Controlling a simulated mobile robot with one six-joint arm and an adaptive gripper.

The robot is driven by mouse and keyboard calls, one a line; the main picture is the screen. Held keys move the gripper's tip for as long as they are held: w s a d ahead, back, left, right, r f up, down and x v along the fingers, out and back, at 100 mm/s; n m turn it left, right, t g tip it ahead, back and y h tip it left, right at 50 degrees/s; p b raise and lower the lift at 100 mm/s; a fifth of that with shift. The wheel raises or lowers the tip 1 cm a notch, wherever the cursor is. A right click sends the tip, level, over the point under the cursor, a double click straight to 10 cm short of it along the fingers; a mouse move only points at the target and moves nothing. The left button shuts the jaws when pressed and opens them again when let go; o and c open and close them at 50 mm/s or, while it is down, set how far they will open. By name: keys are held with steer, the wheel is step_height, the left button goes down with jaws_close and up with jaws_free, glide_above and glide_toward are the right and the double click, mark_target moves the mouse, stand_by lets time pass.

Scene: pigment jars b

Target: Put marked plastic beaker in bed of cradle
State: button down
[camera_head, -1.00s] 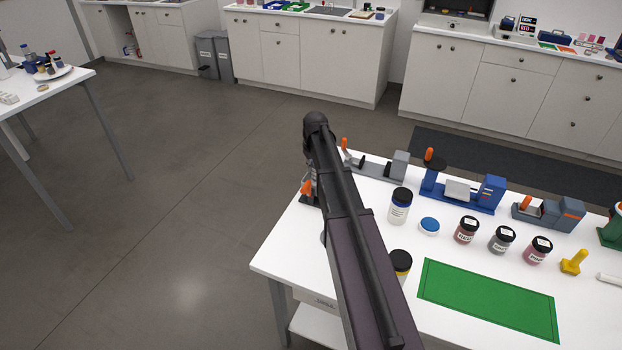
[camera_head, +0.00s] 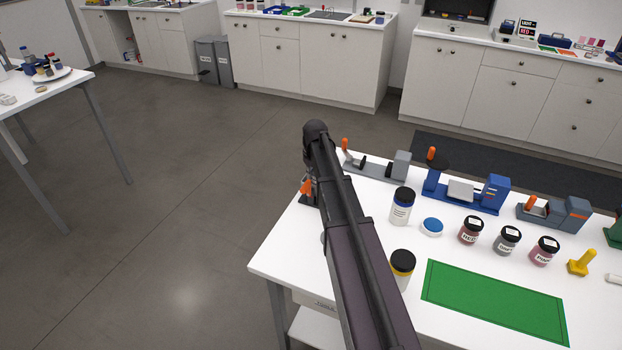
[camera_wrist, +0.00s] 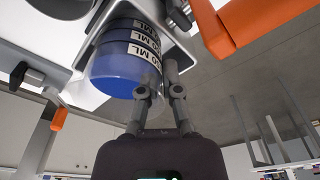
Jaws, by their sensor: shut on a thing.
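In the wrist view the marked plastic beaker (camera_wrist: 122,72) is blue with white labels ending in "0 ML". My gripper (camera_wrist: 158,75) is shut on it, its two dark fingers close together at the beaker's side. A grey metal fixture (camera_wrist: 188,45) with an orange handle (camera_wrist: 228,22) is right beside the beaker and looks like the cradle; I cannot tell whether the beaker touches its bed. In the head view my arm hides the gripper and beaker; an orange part (camera_head: 306,186) shows beside the arm at the table's left edge.
Open floor lies left of the table.

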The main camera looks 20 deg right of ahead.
steer(key=shift+f, duration=0.15)
steer(key=c, duration=0.8)
jaws_free()
steer(key=shift+r, duration=0.25)
steer(key=r+p, duration=0.4)
steer(key=s+r+p, duration=0.1)
steer(key=r+p, duration=0.6)
steer(key=p, duration=0.1)
steer(key=shift+s+d+r, duration=0.1)
steer(key=shift+s+r, duration=0.1)
steer(key=shift+r, duration=0.2)
steer(key=s+a, duration=0.8)
steer(key=s, duration=0.4)
steer(key=s+a+g, duration=0.1)
steer(key=s+a, duration=0.7)
steer(key=s, duration=0.4)
steer(key=shift+s+a+m, duration=0.15)
steer(key=shift+a+m, duration=0.15)
steer(key=shift+f, duration=0.1)
